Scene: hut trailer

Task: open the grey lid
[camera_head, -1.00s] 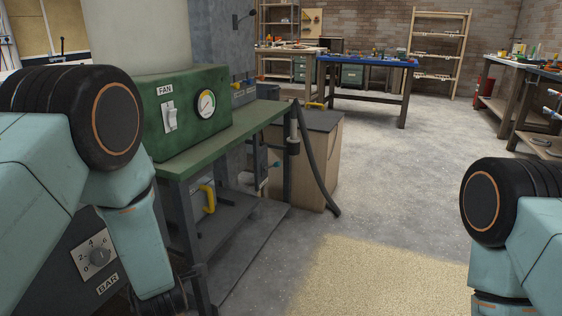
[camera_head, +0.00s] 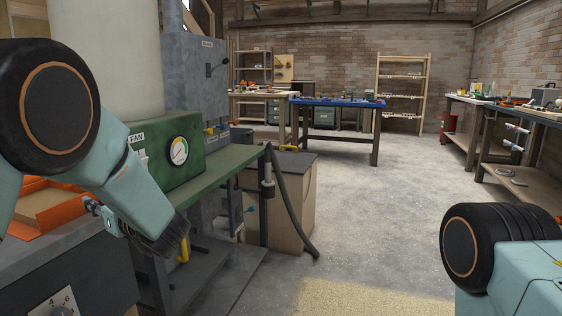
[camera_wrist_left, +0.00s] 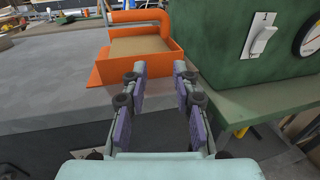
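The grey lid (camera_head: 292,163) lies flat and closed on a pale wooden box (camera_head: 290,215), beyond the green bench in the head view. A small yellow handle (camera_head: 288,148) shows at its far edge. My left gripper (camera_head: 108,216) is at the left of the head view, partly hidden by my forearm and well short of the lid. In the left wrist view its fingers (camera_wrist_left: 160,70) stand apart with nothing between them, in front of an orange tray (camera_wrist_left: 143,75). The lid does not show there. My right arm shows at lower right, its gripper out of frame.
The green bench (camera_head: 232,160) carries a green fan box (camera_head: 175,150) and stands between my left arm and the wooden box. A dark hose (camera_head: 290,205) hangs beside the box. Open concrete floor (camera_head: 370,210) lies right of it. A blue table (camera_head: 335,102) stands behind.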

